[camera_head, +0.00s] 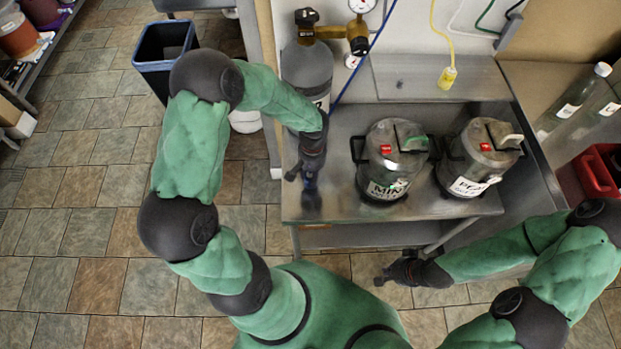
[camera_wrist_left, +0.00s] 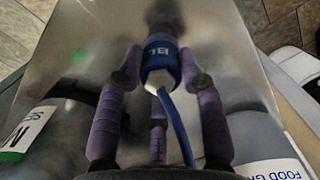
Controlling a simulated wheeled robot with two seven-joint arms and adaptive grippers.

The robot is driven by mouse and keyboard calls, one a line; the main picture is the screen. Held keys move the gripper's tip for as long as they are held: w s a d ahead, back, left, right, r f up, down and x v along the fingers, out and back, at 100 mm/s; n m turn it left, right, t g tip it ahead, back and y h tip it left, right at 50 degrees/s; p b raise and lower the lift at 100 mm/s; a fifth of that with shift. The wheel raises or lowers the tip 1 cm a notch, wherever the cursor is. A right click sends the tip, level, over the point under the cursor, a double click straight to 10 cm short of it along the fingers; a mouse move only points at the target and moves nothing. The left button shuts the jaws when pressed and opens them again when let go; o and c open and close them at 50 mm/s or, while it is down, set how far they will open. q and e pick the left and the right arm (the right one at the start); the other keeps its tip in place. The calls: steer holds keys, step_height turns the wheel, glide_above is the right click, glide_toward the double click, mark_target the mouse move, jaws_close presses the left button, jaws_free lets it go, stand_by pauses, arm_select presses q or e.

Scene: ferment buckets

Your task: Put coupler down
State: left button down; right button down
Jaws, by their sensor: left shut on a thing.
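My left gripper (camera_head: 311,181) points down over the left end of the steel bench (camera_head: 340,208), left of the buckets. In the left wrist view its fingers (camera_wrist_left: 160,72) are shut on a blue coupler (camera_wrist_left: 160,52) with lettering on its collar. A blue hose (camera_wrist_left: 176,125) runs from the coupler back between the fingers. The coupler is just above or touching the shiny steel; I cannot tell which. In the head view the gripper mostly hides it. My right gripper (camera_head: 384,279) is off the bench's front edge, too small to read.
A grey gas cylinder (camera_head: 307,70) with a brass regulator (camera_head: 340,32) stands behind my left gripper. A yellow coupler (camera_head: 447,77) hangs at the wall. A red crate (camera_head: 600,170) is far right.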

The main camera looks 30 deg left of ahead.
arm_select(q)
steer(key=shift+f, duration=0.95)
arm_select(e)
steer(key=shift+f, duration=0.55)
arm_select(q)
steer(key=shift+f+b, duration=0.15)
steer(key=shift+b, duration=0.2)
steer(key=c, duration=0.8)
jaws_free()
arm_select(e)
steer(key=shift+f, duration=0.15)
arm_select(q)
steer(key=shift+r+p, duration=0.3)
steer(key=shift+r, duration=0.15)
steer(key=r+p, duration=0.1)
steer(key=r, duration=0.2)
steer(key=r+p, duration=0.2)
steer(key=r, duration=0.2)
steer(key=w+r+p, duration=0.1)
steer(key=r, duration=0.3)
steer(key=shift+r, duration=0.2)
arm_select(e)
step_height(320, 180, up, 5)
